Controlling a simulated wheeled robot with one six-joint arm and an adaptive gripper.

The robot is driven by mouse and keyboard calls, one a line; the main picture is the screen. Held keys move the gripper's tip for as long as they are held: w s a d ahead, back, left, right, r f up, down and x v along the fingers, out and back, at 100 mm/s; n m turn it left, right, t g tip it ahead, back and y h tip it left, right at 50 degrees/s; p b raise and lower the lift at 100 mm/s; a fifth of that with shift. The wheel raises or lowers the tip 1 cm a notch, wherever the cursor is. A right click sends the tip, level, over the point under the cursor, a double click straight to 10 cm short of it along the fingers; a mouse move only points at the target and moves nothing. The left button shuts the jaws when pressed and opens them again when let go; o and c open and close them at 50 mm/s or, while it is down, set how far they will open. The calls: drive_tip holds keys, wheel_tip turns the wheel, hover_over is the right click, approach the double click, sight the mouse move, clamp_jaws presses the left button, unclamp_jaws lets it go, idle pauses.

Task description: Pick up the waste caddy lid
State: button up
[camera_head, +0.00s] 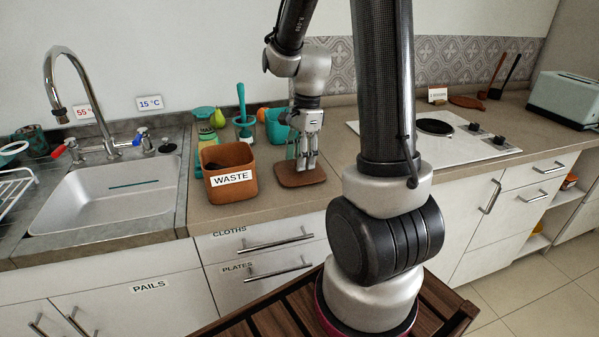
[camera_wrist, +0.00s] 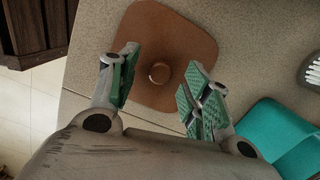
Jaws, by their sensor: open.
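The waste caddy lid is a flat brown square with rounded corners and a small round knob (camera_wrist: 159,72). The lid (camera_head: 299,177) lies on the counter just right of the brown caddy (camera_head: 228,170) labelled WASTE, which stands open at the top. My gripper (camera_head: 307,165) points down over the lid. In the wrist view my gripper (camera_wrist: 158,88) is open, with green-padded fingers on either side of the knob and not closed on it. Whether the fingertips touch the lid cannot be told.
A teal container (camera_head: 277,126) stands behind the gripper and also shows in the wrist view (camera_wrist: 270,135). The sink (camera_head: 105,195) is left, the hob (camera_head: 435,133) right.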

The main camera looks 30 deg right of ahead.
drive_tip(key=shift+a+f, duration=0.1)
drive_tip(key=shift+f, duration=0.4)
drive_tip(key=c, duration=1.1)
drive_tip(key=shift+o, duration=0.2)
